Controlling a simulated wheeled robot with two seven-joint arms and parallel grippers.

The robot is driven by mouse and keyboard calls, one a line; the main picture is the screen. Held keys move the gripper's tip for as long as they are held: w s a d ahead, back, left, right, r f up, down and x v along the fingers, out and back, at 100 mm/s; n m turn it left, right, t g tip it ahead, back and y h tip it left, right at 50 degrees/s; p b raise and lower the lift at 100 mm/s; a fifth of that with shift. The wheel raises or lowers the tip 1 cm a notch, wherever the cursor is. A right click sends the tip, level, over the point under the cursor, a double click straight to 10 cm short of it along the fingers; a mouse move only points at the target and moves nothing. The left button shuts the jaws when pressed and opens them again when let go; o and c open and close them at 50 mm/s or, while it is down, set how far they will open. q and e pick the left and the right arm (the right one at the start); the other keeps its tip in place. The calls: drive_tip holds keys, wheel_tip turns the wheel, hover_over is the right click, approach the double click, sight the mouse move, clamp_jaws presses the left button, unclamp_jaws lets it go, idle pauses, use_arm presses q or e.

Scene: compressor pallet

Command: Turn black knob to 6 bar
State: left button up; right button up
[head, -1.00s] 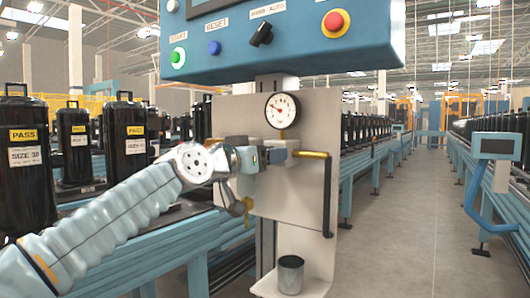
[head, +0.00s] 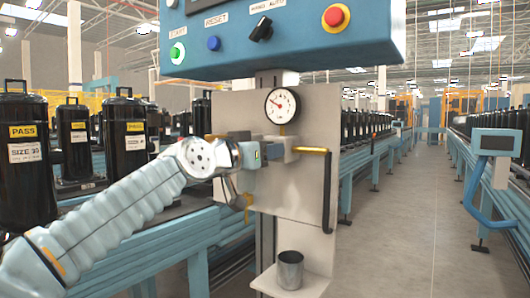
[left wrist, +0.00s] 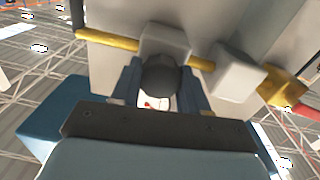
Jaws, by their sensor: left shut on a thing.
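The black knob (left wrist: 160,76) shows in the left wrist view as a dark rounded cap in front of a pale grey block on the yellow pipe. The fingers of my left gripper (left wrist: 161,88) lie on both sides of it and are shut on it. In the head view my left gripper (head: 252,155) reaches the fittings on the grey plate and hides the knob. The round white pressure gauge (head: 282,106) is above and right of the gripper. Its red needle points to the upper left; its numbers are too small to read. My right gripper is not in view.
A blue control box (head: 290,45) with buttons and a switch hangs above. A yellow and black bent pipe (head: 327,180) is right of the gripper. A metal cup (head: 290,270) stands on the lower shelf. Black tanks (head: 23,130) line the conveyor at left.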

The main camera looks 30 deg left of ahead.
use_arm(q)
drive_tip(key=shift+f, duration=0.1)
drive_tip(key=m+b, duration=0.2)
drive_tip(key=m, duration=0.4)
drive_tip(key=shift+m+b, duration=0.4)
drive_tip(key=m, duration=0.3)
drive_tip(key=shift+d+m+b, duration=0.1)
drive_tip(key=shift+m+b, duration=0.2)
drive_tip(key=m, duration=0.7)
drive_tip(key=shift+y, duration=0.3)
drive_tip(key=m, duration=0.6)
drive_tip(key=shift+f, duration=0.1)
